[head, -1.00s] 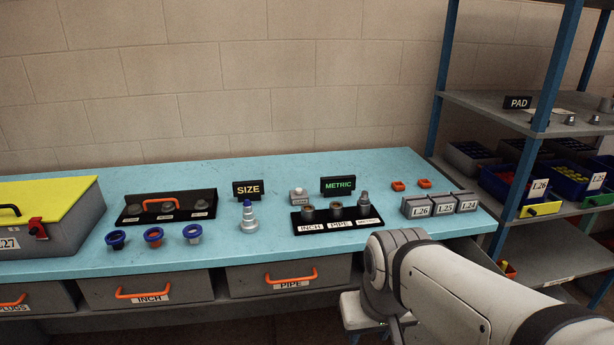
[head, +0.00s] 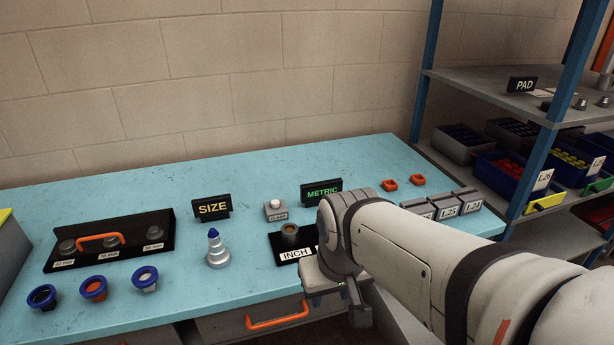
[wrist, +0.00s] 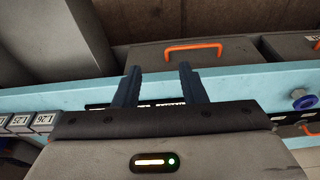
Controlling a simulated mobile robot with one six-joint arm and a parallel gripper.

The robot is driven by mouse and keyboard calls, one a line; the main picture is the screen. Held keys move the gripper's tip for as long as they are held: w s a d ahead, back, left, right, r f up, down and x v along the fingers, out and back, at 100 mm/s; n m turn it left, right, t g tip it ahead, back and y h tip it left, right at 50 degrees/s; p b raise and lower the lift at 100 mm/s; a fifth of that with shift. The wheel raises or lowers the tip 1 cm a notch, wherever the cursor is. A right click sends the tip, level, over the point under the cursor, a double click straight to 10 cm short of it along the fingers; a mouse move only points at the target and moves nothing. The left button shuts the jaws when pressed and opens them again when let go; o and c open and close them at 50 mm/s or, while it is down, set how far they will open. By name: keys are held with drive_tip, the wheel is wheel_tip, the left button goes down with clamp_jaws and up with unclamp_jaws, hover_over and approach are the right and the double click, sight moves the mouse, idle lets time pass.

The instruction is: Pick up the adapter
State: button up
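No single part is marked as the adapter, and I cannot tell which one it is. A black tray (head: 283,251) holds an upright dark cylindrical fitting (head: 290,235) above its INCH label. My arm hides the rest of the tray. Three short blue-rimmed fittings, left (head: 42,297), middle (head: 93,289) and right (head: 145,278), stand at the bench's front left. My gripper (wrist: 158,78) shows in the wrist view with its two dark fingers apart and nothing between them, over the bench's front edge. Its fingers are not visible in the head view.
A stepped cone (head: 217,250) stands by the SIZE sign (head: 211,207). The METRIC sign (head: 321,192), a button box (head: 276,210) and grey labelled boxes (head: 447,206) are near the tray. A black rack (head: 112,240) lies left. Drawers with orange handles (head: 277,314) are below the bench.

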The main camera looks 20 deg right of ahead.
drive_tip(key=shift+o, duration=0.7)
drive_tip(key=shift+w+r, duration=0.1)
drive_tip(key=shift+w, duration=0.1)
drive_tip(key=shift+o, duration=0.5)
drive_tip(key=w+d+r+p, duration=0.2)
drive_tip(key=w+r, duration=0.1)
drive_tip(key=w, duration=0.3)
drive_tip(key=shift+w+d+r, duration=0.25)
drive_tip(key=shift+d, duration=0.1)
drive_tip(key=shift+g, duration=0.4)
drive_tip(key=w+d+p, duration=0.2)
drive_tip(key=w+d, duration=0.2)
drive_tip(key=w, duration=0.2)
drive_tip(key=w+d+p, duration=0.1)
drive_tip(key=w+d, duration=0.4)
drive_tip(key=w, duration=0.1)
drive_tip(key=w+d+p, duration=0.2)
drive_tip(key=w+d, duration=0.3)
drive_tip(key=w, duration=0.1)
drive_tip(key=shift+w+d+p, duration=0.15)
drive_tip(key=shift+w+p, duration=0.1)
drive_tip(key=shift+p, duration=0.1)
drive_tip(key=shift+w+d+f, duration=0.1)
drive_tip(key=shift+f, duration=0.2)
drive_tip(key=f, duration=0.2)
drive_tip(key=f+p, duration=0.1)
drive_tip(key=f, duration=0.4)
drive_tip(key=shift+w+a+f+p, duration=0.1)
drive_tip(key=shift+w+a+p, duration=0.15)
drive_tip(key=shift+a+p, duration=0.1)
